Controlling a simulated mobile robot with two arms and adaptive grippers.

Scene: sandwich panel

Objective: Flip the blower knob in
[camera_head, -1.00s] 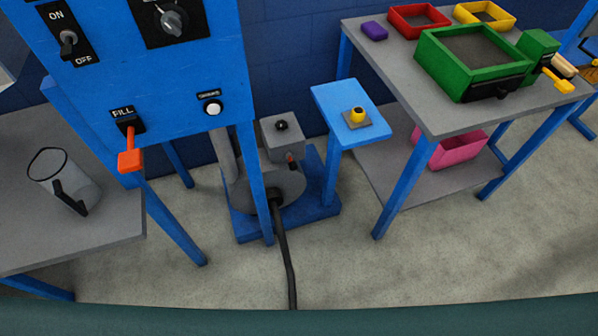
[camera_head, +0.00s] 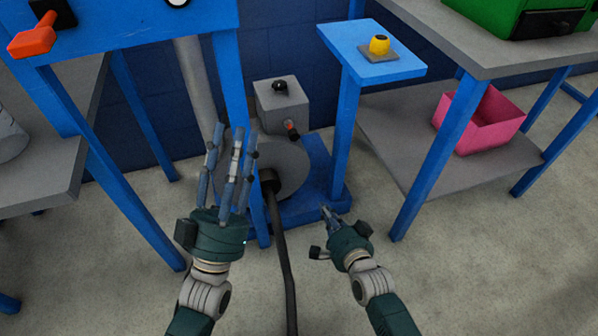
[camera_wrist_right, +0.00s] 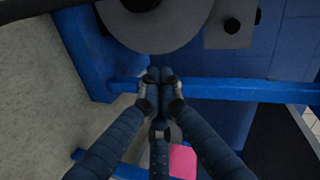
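The blower (camera_head: 282,170) is a grey round housing on a blue base, with a black hose at its front. A grey box (camera_head: 265,105) rises behind it, with a black knob (camera_head: 280,86) on its face and a small red-and-black knob (camera_head: 292,130) lower right. In the right wrist view, the housing (camera_wrist_right: 185,38) and a black knob (camera_wrist_right: 232,25) show at the top. My left gripper (camera_head: 231,140) is open and empty, fingers up, in front of the housing's left side. My right gripper (camera_head: 328,212) is shut and empty, low right of the blower; its fingertips meet in the wrist view (camera_wrist_right: 160,75).
A blue panel leg (camera_head: 238,100) stands directly left of the box. A small blue stand (camera_head: 350,65) with a yellow button (camera_head: 379,45) is at the right. A grey shelf table holds a pink bin (camera_head: 485,125). The black hose (camera_head: 285,255) runs down between my arms.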

